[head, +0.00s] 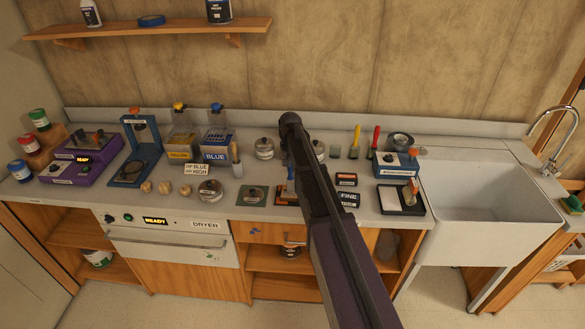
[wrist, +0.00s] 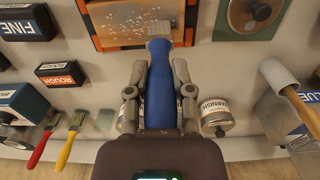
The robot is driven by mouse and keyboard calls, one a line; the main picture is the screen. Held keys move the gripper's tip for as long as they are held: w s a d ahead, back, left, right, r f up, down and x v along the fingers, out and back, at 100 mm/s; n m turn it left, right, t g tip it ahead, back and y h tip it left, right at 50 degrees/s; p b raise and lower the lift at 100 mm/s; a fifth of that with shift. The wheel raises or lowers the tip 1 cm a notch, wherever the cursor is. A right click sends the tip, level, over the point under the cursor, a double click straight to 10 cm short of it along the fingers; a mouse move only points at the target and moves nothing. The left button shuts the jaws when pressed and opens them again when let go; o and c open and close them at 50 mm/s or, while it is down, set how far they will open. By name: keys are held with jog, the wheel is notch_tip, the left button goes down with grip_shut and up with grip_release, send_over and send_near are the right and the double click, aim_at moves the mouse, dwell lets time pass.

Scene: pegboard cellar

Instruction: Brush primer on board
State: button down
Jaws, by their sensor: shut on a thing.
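My gripper (wrist: 160,80) is shut on the blue handle (wrist: 159,95) of a tool in the wrist view. The tool's grey head (wrist: 172,28) is over a brown wooden board (wrist: 118,25), or touching it; I cannot tell which. Pale specks lie scattered on the board, which sits in a dark-and-orange holder. In the head view my arm covers most of the gripper and part of the board (head: 283,203). Lidded metal cans (head: 264,148) stand behind on the counter; I cannot read which holds primer. A can with a varnish-like label (wrist: 217,118) also shows.
A green plate with a round disc (head: 251,195) lies left of the board. FINE and ROUGH blocks (head: 348,199) sit right. Red- and yellow-handled brushes (head: 356,140) stand behind. A sink (head: 480,190) is at the right, and a dryer (head: 170,240) is below left.

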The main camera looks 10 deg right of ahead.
jog(key=shift+a, duration=0.1)
dwell(0.3)
jog(key=shift+w+a, duration=0.2)
jog(key=shift+a, duration=0.4)
jog(key=shift+w+a, duration=0.25)
jog(key=shift+a, duration=0.5)
jog(key=shift+d, duration=0.15)
jog(key=shift+s+d, duration=0.25)
jog(key=shift+d, duration=0.4)
jog(key=shift+s+d+f, duration=0.1)
jog(key=shift+s+d, duration=0.2)
jog(key=shift+d, duration=0.55)
